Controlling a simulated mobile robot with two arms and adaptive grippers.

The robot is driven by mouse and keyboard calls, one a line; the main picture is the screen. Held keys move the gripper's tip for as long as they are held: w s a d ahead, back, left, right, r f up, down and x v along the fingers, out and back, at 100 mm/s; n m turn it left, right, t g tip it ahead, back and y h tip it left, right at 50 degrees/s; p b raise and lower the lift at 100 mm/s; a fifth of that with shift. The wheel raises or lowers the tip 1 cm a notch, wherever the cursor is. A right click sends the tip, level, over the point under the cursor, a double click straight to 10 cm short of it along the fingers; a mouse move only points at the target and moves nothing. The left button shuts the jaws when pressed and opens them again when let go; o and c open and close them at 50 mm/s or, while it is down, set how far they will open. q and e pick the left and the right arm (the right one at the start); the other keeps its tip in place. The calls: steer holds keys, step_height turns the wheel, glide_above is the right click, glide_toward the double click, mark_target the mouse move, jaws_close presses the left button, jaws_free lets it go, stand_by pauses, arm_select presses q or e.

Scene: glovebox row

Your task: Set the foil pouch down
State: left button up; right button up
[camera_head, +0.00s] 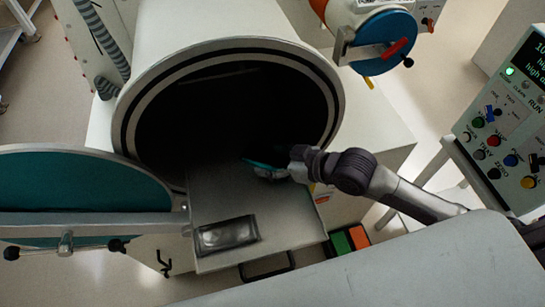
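A shiny grey rectangular packet, which looks like the foil pouch (228,235), lies flat on the front left part of the pulled-out metal tray (285,232). My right arm comes in from the right. My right gripper (264,167) is over the back of the tray, at the mouth of the round chamber (180,115), behind and to the right of the packet and apart from it. A thin dark piece with a teal edge shows at its fingers; I cannot tell whether it is held. My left gripper is not in view.
The round teal door (85,190) stands open at the left, its bar (110,224) reaching the tray's left side. A control panel (508,125) stands at the right. A pale grey surface (430,270) fills the lower right. The tray's front right is bare.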

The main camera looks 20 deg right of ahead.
steer(key=shift+o, duration=0.5)
steer(key=shift+r, duration=0.25)
steer(key=b+v, duration=0.1)
steer(key=v, duration=1.1)
steer(key=shift+b, duration=0.35)
steer(key=shift+f, duration=0.1)
